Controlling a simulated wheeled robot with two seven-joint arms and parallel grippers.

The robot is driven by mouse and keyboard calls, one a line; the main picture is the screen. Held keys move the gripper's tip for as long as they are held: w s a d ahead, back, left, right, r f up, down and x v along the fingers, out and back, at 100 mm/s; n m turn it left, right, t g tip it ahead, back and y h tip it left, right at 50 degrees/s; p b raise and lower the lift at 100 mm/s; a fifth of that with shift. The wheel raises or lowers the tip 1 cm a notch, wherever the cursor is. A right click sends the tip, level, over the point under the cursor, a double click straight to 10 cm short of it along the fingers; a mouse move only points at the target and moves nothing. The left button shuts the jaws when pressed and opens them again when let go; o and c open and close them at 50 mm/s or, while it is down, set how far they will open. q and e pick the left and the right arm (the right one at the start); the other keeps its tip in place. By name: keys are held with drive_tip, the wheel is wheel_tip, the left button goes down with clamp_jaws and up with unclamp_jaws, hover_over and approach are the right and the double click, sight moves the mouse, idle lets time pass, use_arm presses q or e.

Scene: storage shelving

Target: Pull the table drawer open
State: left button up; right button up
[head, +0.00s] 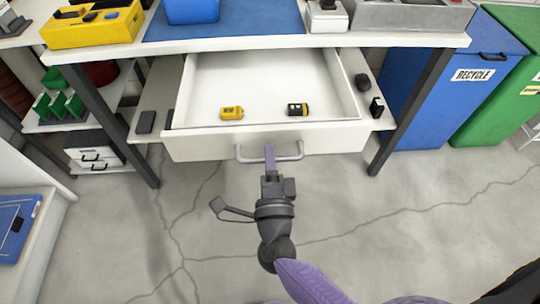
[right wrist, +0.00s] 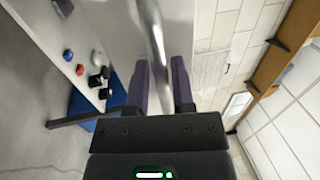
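The white table drawer (head: 193,142) stands pulled out from under the table in the head view, its inside in plain sight. A grey bar handle (head: 290,157) is on its front; it also shows in the right wrist view (right wrist: 154,35). My right gripper (head: 270,153) is at the handle, with a purple finger over the bar. In the right wrist view, the bar runs between the two purple fingers (right wrist: 160,78), with what looks like a narrow gap on each side. The right gripper looks partly open around the bar. My left gripper is not in view.
In the drawer lie a yellow item (head: 232,113) and a black item (head: 298,109). The tabletop above holds a yellow tray (head: 95,30) and a blue mat (head: 235,28). Table legs flank the drawer. Blue (head: 440,105) and green bins stand right. The floor in front is clear.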

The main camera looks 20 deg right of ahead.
drive_tip(key=shift+o, duration=0.9)
use_arm(q)
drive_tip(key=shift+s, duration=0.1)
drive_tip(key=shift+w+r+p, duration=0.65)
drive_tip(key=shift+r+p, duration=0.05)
drive_tip(key=shift+p, duration=0.2)
use_arm(e)
drive_tip(key=v, duration=0.9)
drive_tip(key=shift+s, duration=0.4)
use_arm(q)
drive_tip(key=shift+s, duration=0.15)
use_arm(e)
drive_tip(key=shift+a+f, duration=0.1)
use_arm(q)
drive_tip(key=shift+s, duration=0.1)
